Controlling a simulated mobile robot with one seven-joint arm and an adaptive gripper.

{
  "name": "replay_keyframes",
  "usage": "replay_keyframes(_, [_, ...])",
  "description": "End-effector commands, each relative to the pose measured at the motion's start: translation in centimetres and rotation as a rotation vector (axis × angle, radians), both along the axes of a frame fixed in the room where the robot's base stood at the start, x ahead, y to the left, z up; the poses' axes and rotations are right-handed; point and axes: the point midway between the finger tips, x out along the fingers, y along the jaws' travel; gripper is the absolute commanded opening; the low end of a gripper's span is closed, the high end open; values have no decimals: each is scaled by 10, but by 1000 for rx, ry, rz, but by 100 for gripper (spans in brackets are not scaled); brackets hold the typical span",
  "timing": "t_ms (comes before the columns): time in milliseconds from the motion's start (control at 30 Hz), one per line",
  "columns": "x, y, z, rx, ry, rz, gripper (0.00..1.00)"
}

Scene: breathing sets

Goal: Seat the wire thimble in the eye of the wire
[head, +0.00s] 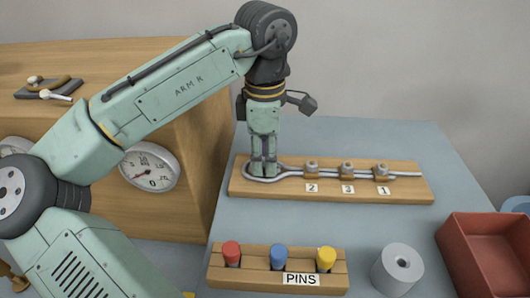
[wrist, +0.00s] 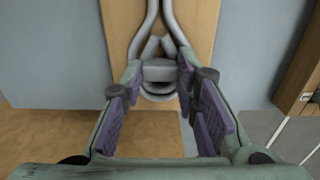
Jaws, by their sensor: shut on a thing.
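The grey wire (head: 408,174) lies along a wooden board (head: 415,190), its eye at the board's left end; its two legs also show in the wrist view (wrist: 176,28). My gripper (head: 263,172) points straight down over the eye. In the wrist view its purple-padded fingers (wrist: 158,80) are shut on the grey wire thimble (wrist: 158,71). The thimble's pointed end lies toward where the wire legs come together. It appears within the eye's outline, but I cannot tell whether it touches the wire or sits above it. In the head view the fingers hide most of the thimble.
Several clamps with nuts (head: 347,168) hold the wire, labelled 2, 3 and 1. In front stand a PINS rack (head: 220,275) with red, blue and yellow pins, a grey cylinder (head: 398,270) and a red tray (head: 490,219). A wooden cabinet with gauges (head: 150,168) stands left.

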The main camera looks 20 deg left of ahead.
Motion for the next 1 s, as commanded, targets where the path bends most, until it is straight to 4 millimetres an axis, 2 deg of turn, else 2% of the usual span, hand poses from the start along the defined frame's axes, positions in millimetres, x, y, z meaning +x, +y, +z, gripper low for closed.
replay_keyframes(300, [0, 0, -3, 0, -1, 1, 0])
replay_keyframes(333, [0, 0, -3, 0, -2, 1, 29])
replay_keyframes(600, [0, 0, -3, 0, -1, 1, 47])
replay_keyframes(1000, [0, 0, 4, 0, -2, 1, 48])
